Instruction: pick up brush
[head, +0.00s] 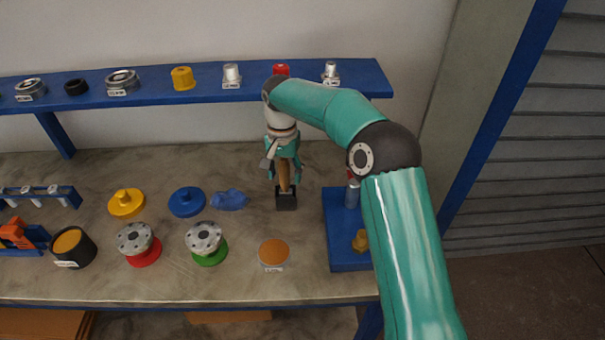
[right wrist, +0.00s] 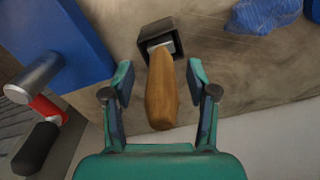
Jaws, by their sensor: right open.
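The brush shows as a wooden handle (head: 284,176) standing upright in a small black square holder (head: 287,200) on the workbench. Its bristles are hidden in the holder. In the right wrist view the handle (right wrist: 161,90) points toward my palm, with a metal collar at the black holder (right wrist: 157,35). My right gripper (head: 284,172) comes down from above, with one finger on each side of the handle. In the wrist view the right gripper (right wrist: 160,85) is open, with gaps between both fingers and the wood. My left gripper is not in view.
A blue stand (head: 345,255) with tools is just right of the holder. A blue cloth (head: 229,200) lies to its left. Yellow (head: 126,203) and blue flanged caps (head: 187,202), and an orange-topped disc (head: 273,253) are nearby. A blue shelf (head: 210,88) runs behind.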

